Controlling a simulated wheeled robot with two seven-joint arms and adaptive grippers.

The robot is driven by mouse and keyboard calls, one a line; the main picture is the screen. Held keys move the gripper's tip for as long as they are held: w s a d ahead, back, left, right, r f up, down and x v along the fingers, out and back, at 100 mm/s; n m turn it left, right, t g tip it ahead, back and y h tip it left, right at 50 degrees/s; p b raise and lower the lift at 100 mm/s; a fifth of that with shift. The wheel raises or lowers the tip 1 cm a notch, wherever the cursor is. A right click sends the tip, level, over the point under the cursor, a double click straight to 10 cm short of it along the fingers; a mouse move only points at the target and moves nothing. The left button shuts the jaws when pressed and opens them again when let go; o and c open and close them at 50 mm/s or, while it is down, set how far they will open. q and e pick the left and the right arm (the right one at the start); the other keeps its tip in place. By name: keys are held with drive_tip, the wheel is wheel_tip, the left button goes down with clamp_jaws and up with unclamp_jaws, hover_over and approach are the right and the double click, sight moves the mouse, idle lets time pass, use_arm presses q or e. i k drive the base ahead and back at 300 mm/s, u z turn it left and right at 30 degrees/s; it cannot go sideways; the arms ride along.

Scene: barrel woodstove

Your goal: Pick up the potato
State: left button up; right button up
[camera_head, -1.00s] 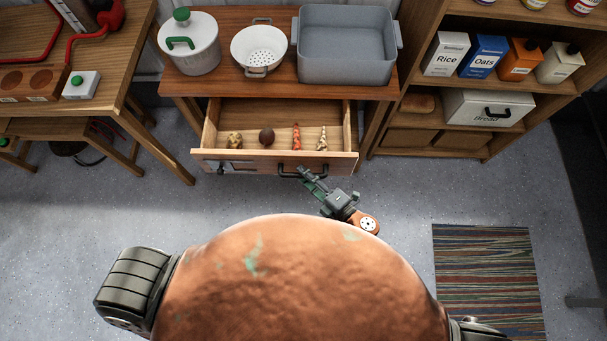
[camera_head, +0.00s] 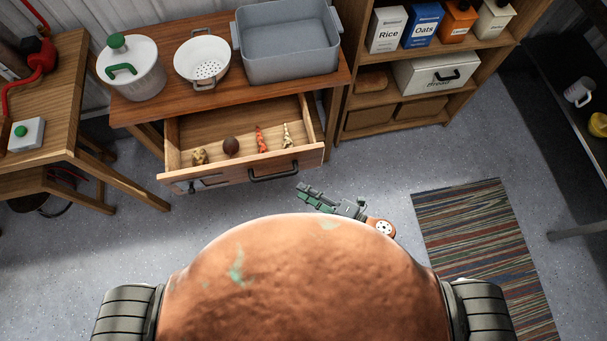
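The open drawer (camera_head: 243,171) holds several small items in a row. At its left is a lumpy tan piece (camera_head: 200,156), and beside it is a round dark brown one (camera_head: 231,146). I cannot tell for sure which of these two is the potato. An orange-red carrot-like piece (camera_head: 261,139) and a pale knobbly piece (camera_head: 287,136) lie to their right. My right gripper (camera_head: 303,193) is outside the drawer, in front of its right end and apart from the handle. Its fingers look parted, with nothing between them. My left gripper is not in view.
A lidded white pot (camera_head: 133,75), a white colander (camera_head: 200,62) and a grey tub (camera_head: 288,45) stand on the table above the drawer. A shelf (camera_head: 395,115) with boxes is at right. A striped mat (camera_head: 480,250) lies on clear floor.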

sight(199, 157)
drive_tip(key=u, duration=0.85)
drive_tip(key=k, duration=0.5)
